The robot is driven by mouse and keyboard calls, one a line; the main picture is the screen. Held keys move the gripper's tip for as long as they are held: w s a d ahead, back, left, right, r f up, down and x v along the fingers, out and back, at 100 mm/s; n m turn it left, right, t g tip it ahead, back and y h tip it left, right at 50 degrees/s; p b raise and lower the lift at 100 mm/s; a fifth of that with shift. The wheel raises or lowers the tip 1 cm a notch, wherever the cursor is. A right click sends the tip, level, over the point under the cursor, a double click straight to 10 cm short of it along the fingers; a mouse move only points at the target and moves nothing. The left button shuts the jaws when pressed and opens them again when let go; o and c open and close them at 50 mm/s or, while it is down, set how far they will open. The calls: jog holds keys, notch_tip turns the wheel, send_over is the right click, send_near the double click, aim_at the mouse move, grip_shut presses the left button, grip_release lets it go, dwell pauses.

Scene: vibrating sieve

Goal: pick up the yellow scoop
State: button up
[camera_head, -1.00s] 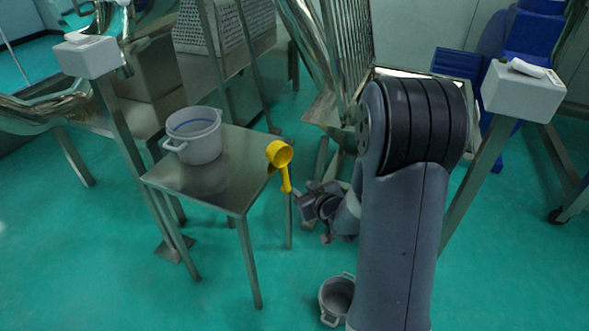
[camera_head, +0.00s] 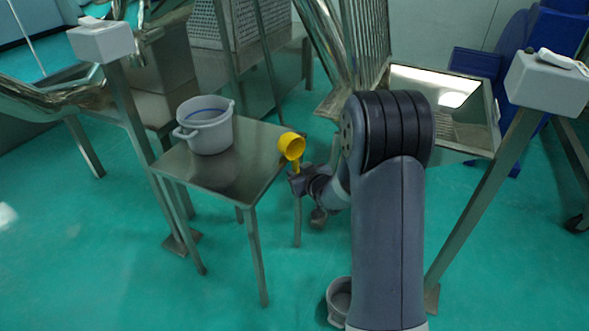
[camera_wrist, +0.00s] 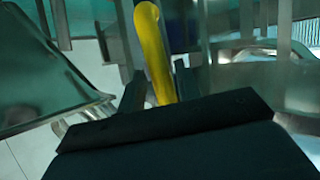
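The yellow scoop (camera_head: 291,147) lies at the right edge of the small metal table (camera_head: 225,170). Its cup is at the table corner and its handle hangs down past the edge. My gripper (camera_head: 296,180) is at the lower handle, just right of the table. In the wrist view, the yellow handle (camera_wrist: 153,45) runs down between the two dark fingers of my gripper (camera_wrist: 160,88), one close on each side. I cannot tell whether the fingers press on the handle. The handle's lower end is hidden behind the dark gripper body.
A grey pot (camera_head: 207,128) stands on the table, left of the scoop. Another grey pot (camera_head: 339,300) is on the floor, partly behind my arm. White boxes on posts stand left (camera_head: 101,41) and right (camera_head: 546,84). Green floor is free in front of the table.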

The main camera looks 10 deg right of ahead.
grip_shut()
jog(key=shift+r, duration=0.15)
